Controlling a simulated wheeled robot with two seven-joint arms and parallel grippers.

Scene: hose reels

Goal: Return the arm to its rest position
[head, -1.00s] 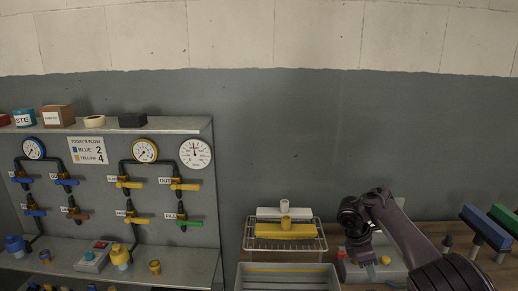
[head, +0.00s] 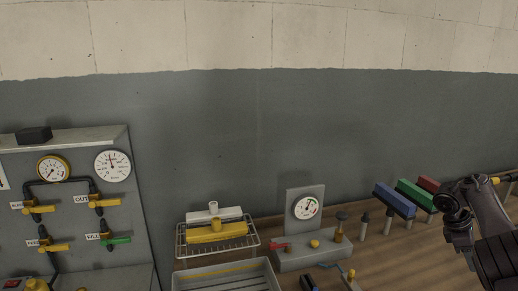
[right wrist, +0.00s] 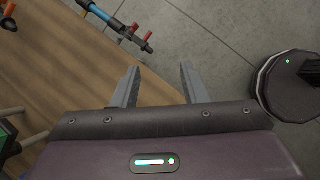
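My right arm (head: 490,225) is at the right edge of the head view, beyond the gauge stand. Its fingers are not clearly visible there. In the right wrist view my right gripper (right wrist: 158,80) is open, with two grey fingers apart and nothing between them. Behind the fingers lie the wooden bench's edge and the grey floor. My left gripper is not in view.
The bench (head: 365,260) bears a gauge stand (head: 305,206), a wire rack (head: 187,247) with white and yellow brushes, and blue (head: 394,200), green and red brushes. A valve panel (head: 85,215) stands left. A blue tube with red levers (right wrist: 115,22) lies near the bench edge.

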